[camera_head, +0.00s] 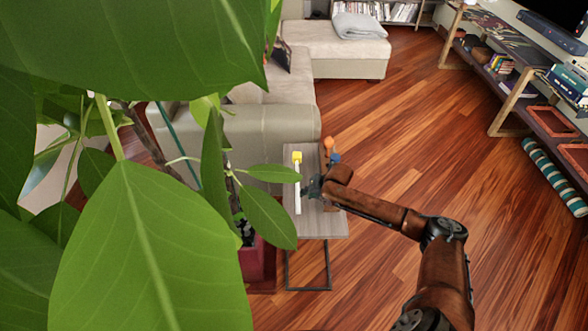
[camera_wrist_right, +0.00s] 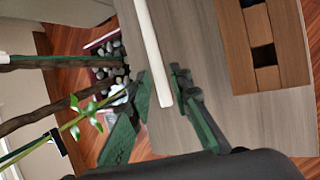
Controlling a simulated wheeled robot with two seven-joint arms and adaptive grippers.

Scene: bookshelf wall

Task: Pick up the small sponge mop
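The small sponge mop (camera_head: 298,185) has a yellow head and a thin white handle. In the head view it lies on a narrow grey side table (camera_head: 325,226), head at the far end. My right gripper (camera_head: 304,188) is at the handle, reaching in from the right. In the right wrist view the white handle (camera_wrist_right: 150,50) runs down between the two fingers of my right gripper (camera_wrist_right: 160,75), which are apart. Its lower end shows between them, and a gap remains beside it. The yellow head is outside that view. My left gripper is not in view.
Large plant leaves (camera_head: 150,250) cover the left of the head view. A brown wooden object (camera_wrist_right: 265,50) sits on the table in the wrist view. Small orange (camera_head: 328,142) and blue (camera_head: 334,158) things show beside my right wrist. A sofa (camera_head: 270,130) stands behind; open floor lies right.

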